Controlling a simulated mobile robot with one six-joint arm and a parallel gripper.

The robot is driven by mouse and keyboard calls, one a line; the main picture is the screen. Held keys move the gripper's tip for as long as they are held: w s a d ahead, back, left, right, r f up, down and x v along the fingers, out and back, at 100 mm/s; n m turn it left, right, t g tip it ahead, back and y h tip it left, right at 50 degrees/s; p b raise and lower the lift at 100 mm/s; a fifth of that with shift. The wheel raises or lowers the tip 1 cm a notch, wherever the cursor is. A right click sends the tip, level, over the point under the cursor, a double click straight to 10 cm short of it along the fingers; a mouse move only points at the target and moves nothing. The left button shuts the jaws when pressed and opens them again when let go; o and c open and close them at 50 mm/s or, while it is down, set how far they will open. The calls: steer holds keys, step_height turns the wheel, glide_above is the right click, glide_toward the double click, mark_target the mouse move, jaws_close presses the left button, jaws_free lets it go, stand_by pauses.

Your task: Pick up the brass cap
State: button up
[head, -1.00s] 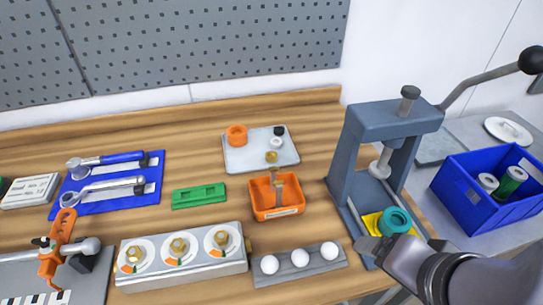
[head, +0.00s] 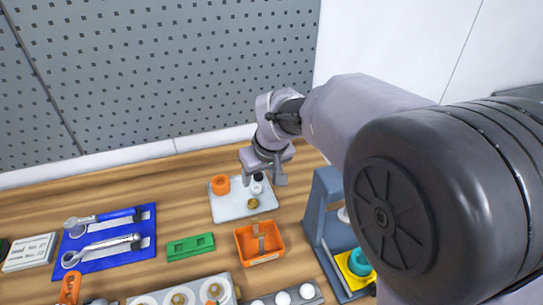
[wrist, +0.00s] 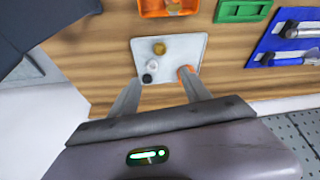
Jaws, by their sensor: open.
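The brass cap (head: 253,203) lies on a pale grey tray (head: 228,209), toward the tray's front edge. In the wrist view the brass cap (wrist: 159,48) shows uncovered on the tray (wrist: 184,43), beyond my fingertips. My gripper (head: 264,181) is over the back part of the tray, its two fingers apart and empty. In the wrist view the fingers (wrist: 157,85) stand on either side of the tray's near part. The white ring (wrist: 152,65) and the black cap (wrist: 147,78) lie in line between the fingers and the brass cap.
An orange ring (head: 221,184) lies on the tray's left. An orange bin (head: 246,247) stands just in front of the tray, with a green block (head: 190,246) to its left. The blue-grey press (head: 323,215) stands close to the right. The pegboard wall (head: 180,70) is behind.

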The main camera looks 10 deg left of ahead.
steer(key=b, duration=0.3)
glide_above(253, 204)
steer(key=s+d, duration=0.1)
step_height(253, 204, down, 10)
steer(key=shift+s+d+r, duration=0.1)
steer(key=shift+s, duration=0.05)
steer(key=b+x, duration=0.2)
steer(key=x, duration=0.1)
steer(key=s+b+x, duration=0.1)
steer(key=x, duration=0.1)
steer(key=shift+w+d+f, duration=0.1)
steer(key=shift+d+f, duration=0.2)
steer(key=shift+f, duration=0.05)
steer(key=shift+w+f, duration=0.1)
steer(key=shift+w, duration=0.05)
jaws_close()
